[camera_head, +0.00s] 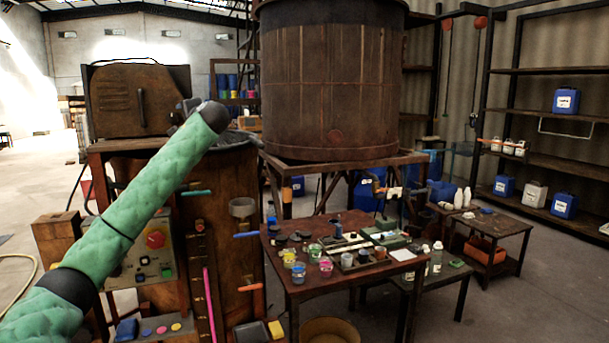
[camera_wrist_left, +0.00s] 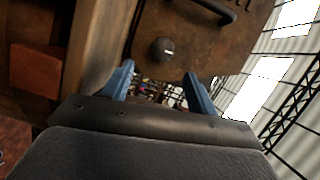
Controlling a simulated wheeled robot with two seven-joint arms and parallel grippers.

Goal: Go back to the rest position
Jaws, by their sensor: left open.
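My left arm, in a green padded sleeve, comes in from the lower left in the head view and reaches up to the middle left. My left gripper (camera_head: 184,108) is mostly hidden behind the dark end of that arm, in front of the rusty metal cabinet (camera_head: 138,100). In the left wrist view, the two blue fingers of the left gripper (camera_wrist_left: 159,80) are apart with nothing between them. The cabinet's rusty face (camera_wrist_left: 190,40), with a round dark knob (camera_wrist_left: 162,50) and a handle, lies beyond the fingers. My right gripper is in neither view.
A large rusty vat (camera_head: 333,85) stands on a metal frame behind a wooden table (camera_head: 312,290) with several paint jars. Shelves (camera_head: 560,160) stand at the right. Open floor shows at the far left.

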